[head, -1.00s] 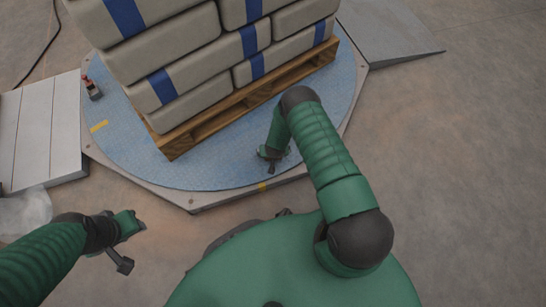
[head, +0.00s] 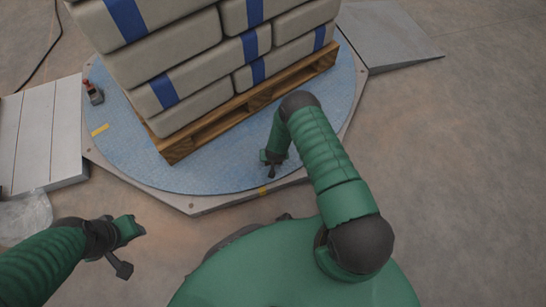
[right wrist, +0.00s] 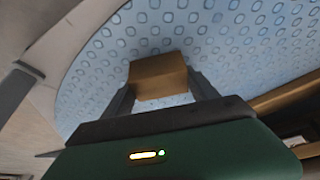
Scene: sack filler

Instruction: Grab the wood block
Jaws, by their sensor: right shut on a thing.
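The wood block (right wrist: 158,74) is a plain brown piece that shows between the two fingers of my right gripper (right wrist: 162,90) in the right wrist view. The fingers are shut on it from both sides, just over the blue patterned turntable surface. In the head view my right gripper (head: 271,170) is near the front edge of the turntable, and the block cannot be made out there. My left gripper (head: 132,246) is at the lower left of the head view. Its two fingers are spread apart with nothing between them.
The blue round turntable (head: 215,172) carries a wooden pallet (head: 188,145) stacked with grey sacks (head: 190,90) with blue bands. A small red and dark object (head: 94,92) stands at its left edge. A ramp (head: 385,38) lies at upper right. Floor at right is clear.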

